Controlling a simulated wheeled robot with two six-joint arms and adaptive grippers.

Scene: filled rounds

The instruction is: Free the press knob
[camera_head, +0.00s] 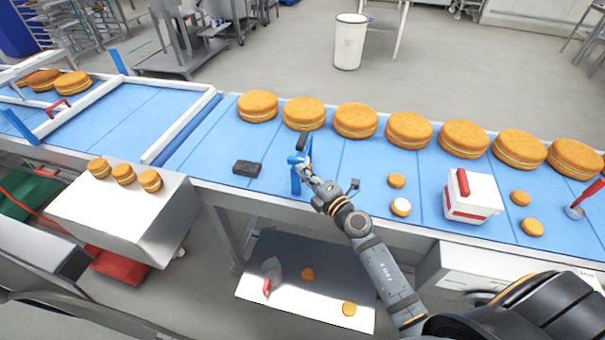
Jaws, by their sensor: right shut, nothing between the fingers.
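A small blue upright device (296,181), which may be the press, stands at the front edge of the blue belt. A dark knob or handle (301,143) shows at its top. My right gripper (306,168) is at this device, in front of and just below the dark part. Its fingers look shut with nothing between them. Whether they touch the device I cannot tell, as the gripper partly covers it. My left gripper is not in view.
A row of large filled rounds (355,121) lies along the belt's far side. A dark block (246,168) lies left of the device. Small rounds (397,181) and a white tub with a red handle (472,196) stand to the right. A steel box (125,215) carries 3 small rounds.

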